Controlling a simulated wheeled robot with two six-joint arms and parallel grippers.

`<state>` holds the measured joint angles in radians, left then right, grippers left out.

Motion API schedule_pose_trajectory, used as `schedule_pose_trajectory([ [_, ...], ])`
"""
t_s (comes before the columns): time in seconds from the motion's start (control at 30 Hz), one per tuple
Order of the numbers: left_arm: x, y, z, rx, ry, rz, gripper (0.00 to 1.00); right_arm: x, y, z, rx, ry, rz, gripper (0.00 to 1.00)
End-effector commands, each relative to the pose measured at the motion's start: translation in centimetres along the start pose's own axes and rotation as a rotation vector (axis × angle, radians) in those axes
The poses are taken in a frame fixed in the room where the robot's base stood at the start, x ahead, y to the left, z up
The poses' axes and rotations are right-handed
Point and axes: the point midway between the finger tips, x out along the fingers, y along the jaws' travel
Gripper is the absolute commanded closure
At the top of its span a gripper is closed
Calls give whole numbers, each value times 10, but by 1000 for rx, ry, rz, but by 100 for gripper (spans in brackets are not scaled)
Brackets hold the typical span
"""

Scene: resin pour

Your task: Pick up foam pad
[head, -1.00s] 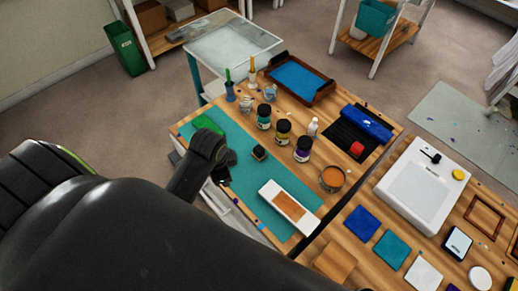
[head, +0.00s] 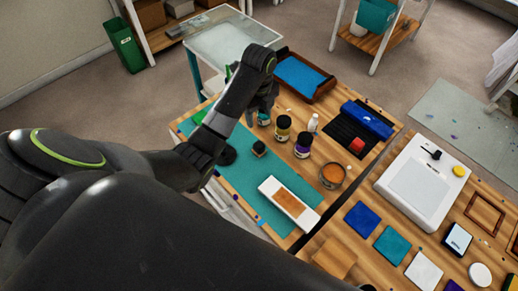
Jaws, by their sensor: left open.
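My left gripper (head: 262,108) is open and points down above the far part of the left table, close to the jars. It hides part of the teal-labelled jar (head: 264,119) and the small items behind it. I cannot tell for sure which thing is the foam pad. Flat square pieces, blue (head: 361,221), teal (head: 393,246) and white (head: 423,272), lie in a row on the right table, away from the gripper. My right gripper is not in view.
Jars (head: 303,146), an open tin (head: 332,176) and a wooden-rimmed tray (head: 325,88) crowd the left table. A white device (head: 420,190) stands on the right table.

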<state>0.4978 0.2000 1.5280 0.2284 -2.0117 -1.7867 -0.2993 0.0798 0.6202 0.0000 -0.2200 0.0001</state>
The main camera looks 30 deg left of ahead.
Motion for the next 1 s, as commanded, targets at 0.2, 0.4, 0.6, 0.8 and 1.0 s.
schedule_pose_trajectory([
  [0.2, 29, 0, 0, -2, -1, -1, 45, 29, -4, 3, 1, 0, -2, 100],
  [0.4, 52, 0, 0, -3, -1, -1, 45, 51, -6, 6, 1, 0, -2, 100],
  [0.6, 74, 0, 0, -3, -1, -1, 45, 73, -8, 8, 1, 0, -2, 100],
  [0.8, 99, 1, 0, -4, 1, 2, 45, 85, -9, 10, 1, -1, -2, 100],
  [1.0, 117, 1, -1, -4, 1, 0, 45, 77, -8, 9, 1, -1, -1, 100],
])
